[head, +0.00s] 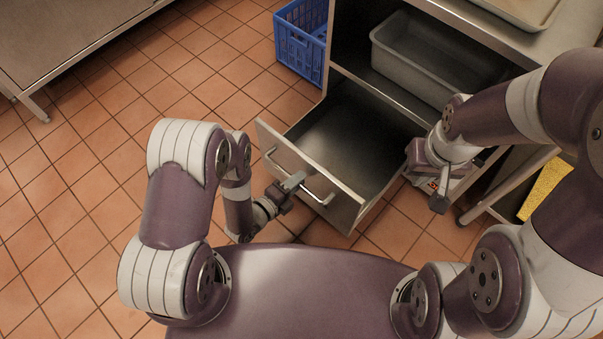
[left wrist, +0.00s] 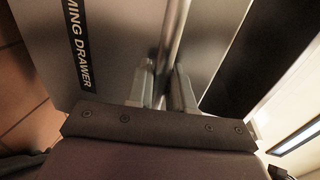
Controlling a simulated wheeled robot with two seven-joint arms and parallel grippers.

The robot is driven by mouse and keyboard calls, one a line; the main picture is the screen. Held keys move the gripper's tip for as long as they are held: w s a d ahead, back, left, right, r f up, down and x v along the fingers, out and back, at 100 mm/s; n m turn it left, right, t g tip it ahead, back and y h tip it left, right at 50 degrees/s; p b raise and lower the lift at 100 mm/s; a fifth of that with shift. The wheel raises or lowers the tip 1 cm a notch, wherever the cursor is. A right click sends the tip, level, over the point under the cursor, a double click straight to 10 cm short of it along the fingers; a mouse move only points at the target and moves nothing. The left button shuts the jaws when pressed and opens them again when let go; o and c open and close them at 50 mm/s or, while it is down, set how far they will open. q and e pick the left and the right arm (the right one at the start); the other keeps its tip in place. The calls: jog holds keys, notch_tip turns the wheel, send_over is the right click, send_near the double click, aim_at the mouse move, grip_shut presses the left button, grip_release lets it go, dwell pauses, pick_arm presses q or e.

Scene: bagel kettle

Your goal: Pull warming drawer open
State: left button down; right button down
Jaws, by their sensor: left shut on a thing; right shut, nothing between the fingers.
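The warming drawer (head: 342,139) is a metal drawer low in the steel cabinet. It stands pulled out, and its inside looks empty. Its bar handle (head: 322,196) runs along the front panel. My left gripper (head: 296,183) is shut on the handle. In the left wrist view the two fingers (left wrist: 168,88) close around the handle bar (left wrist: 172,40), beside a label on the drawer front (left wrist: 110,60) reading "MING DRAWER". My right gripper (head: 439,200) is shut and empty, to the right of the drawer and apart from the handle.
A grey tub (head: 432,62) sits on the shelf above the drawer, and a tray (head: 520,8) lies on top. A blue crate (head: 302,42) stands on the floor left of the cabinet. A yellow item (head: 545,189) is at the right. Tiled floor at the left is clear.

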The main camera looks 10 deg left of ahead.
pick_arm(q)
jog(key=shift+s+a, duration=0.15)
jog(key=c, duration=1.2)
grip_release()
jog(key=shift+p+v, duration=2)
jog(key=shift+v, duration=4.35)
